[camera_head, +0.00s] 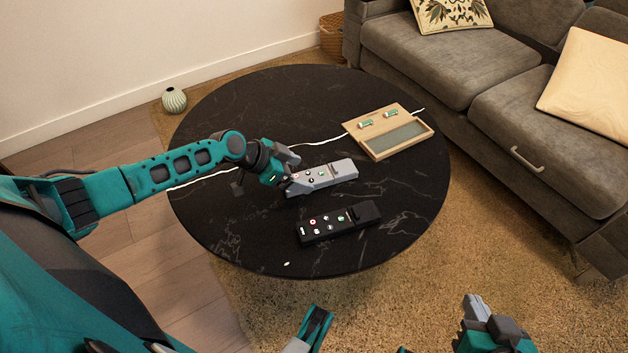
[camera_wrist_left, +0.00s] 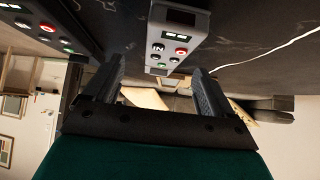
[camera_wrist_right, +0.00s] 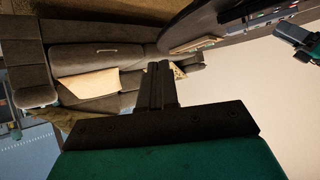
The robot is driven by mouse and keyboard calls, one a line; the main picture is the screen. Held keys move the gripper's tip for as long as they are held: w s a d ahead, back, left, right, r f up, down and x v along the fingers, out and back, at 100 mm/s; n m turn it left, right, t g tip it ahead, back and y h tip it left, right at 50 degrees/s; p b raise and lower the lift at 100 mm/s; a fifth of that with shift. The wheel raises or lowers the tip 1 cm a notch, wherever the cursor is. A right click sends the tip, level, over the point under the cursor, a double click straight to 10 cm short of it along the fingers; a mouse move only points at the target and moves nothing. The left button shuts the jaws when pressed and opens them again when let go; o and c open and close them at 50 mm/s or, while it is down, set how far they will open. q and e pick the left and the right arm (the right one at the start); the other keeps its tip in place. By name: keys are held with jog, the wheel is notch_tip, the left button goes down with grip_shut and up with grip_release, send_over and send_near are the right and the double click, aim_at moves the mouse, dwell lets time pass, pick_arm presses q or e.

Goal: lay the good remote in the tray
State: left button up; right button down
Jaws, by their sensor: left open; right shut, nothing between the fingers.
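A grey remote (camera_head: 325,176) and a black remote (camera_head: 338,223) lie on the round black table, both with coloured buttons. I cannot tell which is the good one. The wooden tray (camera_head: 404,149) is at the table's back right, with a grey-green lined front compartment. My left gripper (camera_head: 287,172) is at the left end of the grey remote. In the left wrist view its fingers (camera_wrist_left: 158,85) are apart, with the grey remote (camera_wrist_left: 173,52) ahead between them; I cannot tell if they touch it. My right gripper (camera_wrist_right: 160,80) is shut and empty, away from the table.
Two small green-and-white cylinders (camera_head: 366,123) lie in the tray's back part. A white cable (camera_head: 318,145) crosses the table (camera_head: 235,110). A grey sofa (camera_head: 420,62) stands behind at right. A green vase (camera_head: 174,99) is beyond the table's left edge.

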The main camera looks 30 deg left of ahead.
aim_at(312, 176)
pick_arm(q)
jog(key=b+x, duration=0.1)
jog(key=x, duration=0.1)
jog(key=b+x, duration=0.1)
jog(key=x, duration=0.2)
jog(key=shift+w+a+r, duration=0.1)
jog(key=shift+w+a, duration=0.15)
jog(key=c, duration=1)
jog(key=shift+c, duration=0.6)
jog(key=shift+r, duration=0.15)
